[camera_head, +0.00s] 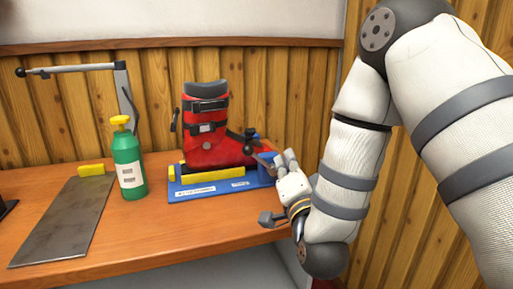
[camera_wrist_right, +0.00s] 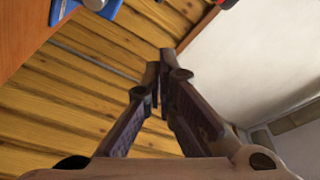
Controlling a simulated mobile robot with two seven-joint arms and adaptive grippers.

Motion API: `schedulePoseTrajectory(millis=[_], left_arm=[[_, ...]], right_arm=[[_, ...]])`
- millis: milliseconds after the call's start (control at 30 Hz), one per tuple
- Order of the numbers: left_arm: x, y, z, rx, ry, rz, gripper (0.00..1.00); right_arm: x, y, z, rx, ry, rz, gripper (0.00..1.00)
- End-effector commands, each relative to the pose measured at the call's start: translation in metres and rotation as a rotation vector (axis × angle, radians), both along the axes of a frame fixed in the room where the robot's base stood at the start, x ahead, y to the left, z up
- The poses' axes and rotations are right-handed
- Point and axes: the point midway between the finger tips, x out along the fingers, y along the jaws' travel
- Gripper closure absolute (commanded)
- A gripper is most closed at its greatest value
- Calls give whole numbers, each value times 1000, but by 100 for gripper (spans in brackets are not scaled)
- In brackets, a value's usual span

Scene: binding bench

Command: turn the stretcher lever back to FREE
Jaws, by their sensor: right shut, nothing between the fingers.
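A red ski boot (camera_head: 207,130) stands upright on a blue stretcher base (camera_head: 205,190) with yellow blocks. Dark parts and a greyish bar (camera_head: 264,157) show at the boot's toe, beside a blue block. I cannot tell for sure which part is the lever, and no FREE mark is readable. My right gripper (camera_head: 284,160) is just right of the base's toe end. In the right wrist view its fingers (camera_wrist_right: 160,62) are shut and empty, pointing towards the wall, with a bit of the blue base (camera_wrist_right: 70,8) at the upper left. My left gripper is not in view.
A green bottle (camera_head: 127,165) with a yellow cap stands left of the base. A grey metal plate (camera_head: 65,222) with a yellow block lies farther left, below a grey bracket arm (camera_head: 85,68). The bench front (camera_head: 205,225) is clear. A plank wall (camera_head: 270,75) stands behind.

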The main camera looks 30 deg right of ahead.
Motion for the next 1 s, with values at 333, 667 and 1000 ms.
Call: schedulePoseTrajectory(millis=[333, 667, 1000], left_arm=[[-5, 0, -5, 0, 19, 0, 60], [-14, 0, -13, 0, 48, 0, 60], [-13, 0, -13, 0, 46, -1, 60]], right_arm=[[69, -32, 9, 0, -2, 1, 100], [99, -12, -9, 1, 1, 4, 100], [100, -10, -9, 2, -2, 3, 100]])
